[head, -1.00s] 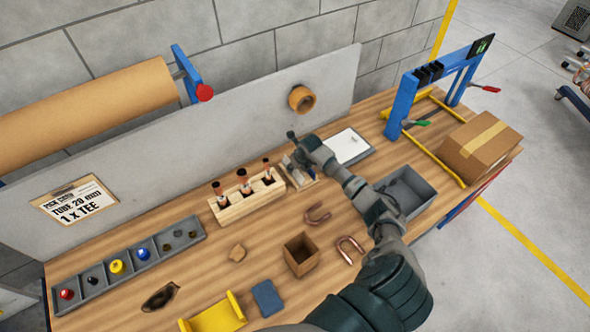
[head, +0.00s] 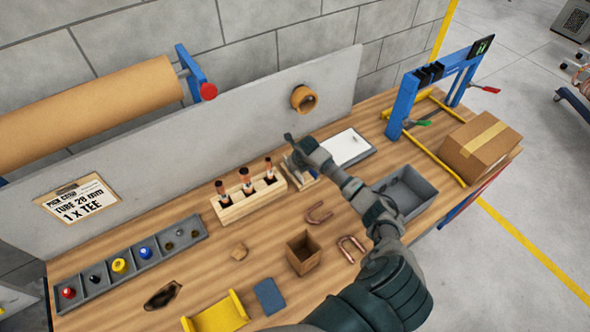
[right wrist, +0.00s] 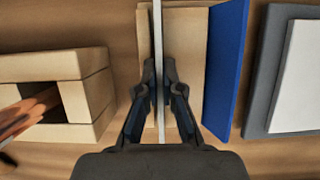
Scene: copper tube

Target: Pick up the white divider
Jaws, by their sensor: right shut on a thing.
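The white divider (right wrist: 158,30) is a thin upright panel, seen edge-on in the right wrist view. My right gripper (right wrist: 160,75) is shut on it, with one finger on each side. The divider stands in or just over a light wooden holder (right wrist: 184,40), and I cannot tell whether it is lifted. A blue panel (right wrist: 226,70) stands to the right of the fingers. In the head view my right gripper (head: 298,166) reaches down at the holder, and the arm hides most of the divider. My left gripper is not in view.
A wooden block with copper-tipped tools (head: 250,203) stands close left of the gripper; it also shows in the right wrist view (right wrist: 60,65). A clipboard (head: 347,147) lies to the right. A grey bin (head: 412,190) and blue frame (head: 405,105) are farther right.

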